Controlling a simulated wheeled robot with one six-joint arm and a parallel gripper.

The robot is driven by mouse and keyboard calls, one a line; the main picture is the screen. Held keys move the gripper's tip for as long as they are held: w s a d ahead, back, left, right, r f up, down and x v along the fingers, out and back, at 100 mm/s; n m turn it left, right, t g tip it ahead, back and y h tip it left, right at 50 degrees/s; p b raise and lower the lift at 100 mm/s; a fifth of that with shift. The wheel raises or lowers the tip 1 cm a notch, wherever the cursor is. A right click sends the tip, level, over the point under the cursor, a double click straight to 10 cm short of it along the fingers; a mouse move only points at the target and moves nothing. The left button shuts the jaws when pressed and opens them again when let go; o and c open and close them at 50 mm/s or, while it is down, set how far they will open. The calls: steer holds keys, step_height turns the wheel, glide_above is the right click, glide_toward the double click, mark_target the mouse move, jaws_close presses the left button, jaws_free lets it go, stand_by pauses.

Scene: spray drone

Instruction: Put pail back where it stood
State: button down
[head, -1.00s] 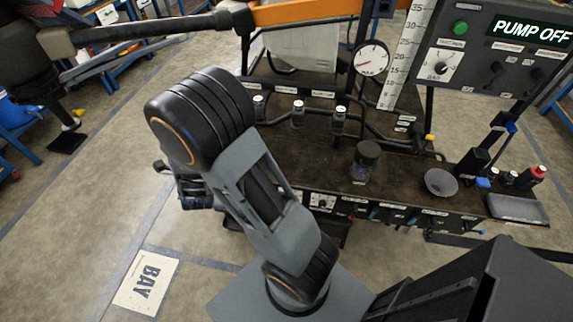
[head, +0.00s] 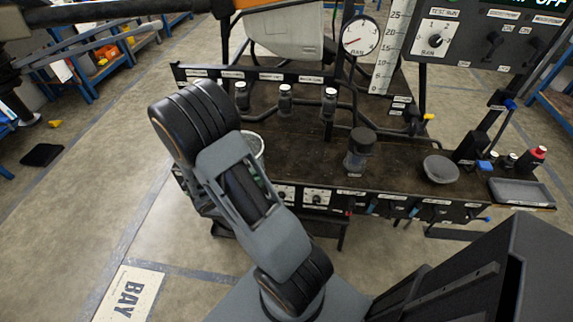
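A round vessel with a pale rim (head: 256,143), which may be the pail, shows at the left end of the dark bench (head: 300,150). My arm hides most of it, so I cannot tell whether it stands on the bench or is held. My raised arm crosses the left middle of the head view, and its far part drops behind the upper link. The gripper's fingers are hidden there.
A black-lidded jar (head: 359,150), a grey bowl (head: 440,169) and a grey tray (head: 520,191) are on the bench. Several small bottles stand along its back rail. A gauge (head: 360,36) rises behind. The floor at left is open around the BAY sign (head: 128,294).

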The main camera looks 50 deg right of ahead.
steer(key=shift+d+r+x, duration=0.15)
steer(key=shift+r+x, duration=0.25)
steer(key=shift+x, duration=2.1)
steer(key=shift+d+r+x, duration=0.2)
steer(key=shift+r+x, duration=0.2)
steer(key=shift+x, duration=2.1)
steer(key=shift+d+r+x, duration=0.15)
steer(key=shift+r+x, duration=0.3)
steer(key=shift+x, duration=2.1)
steer(key=shift+f+b, duration=0.15)
steer(key=shift+b, duration=0.15)
steer(key=c, duration=1.2)
jaws_free()
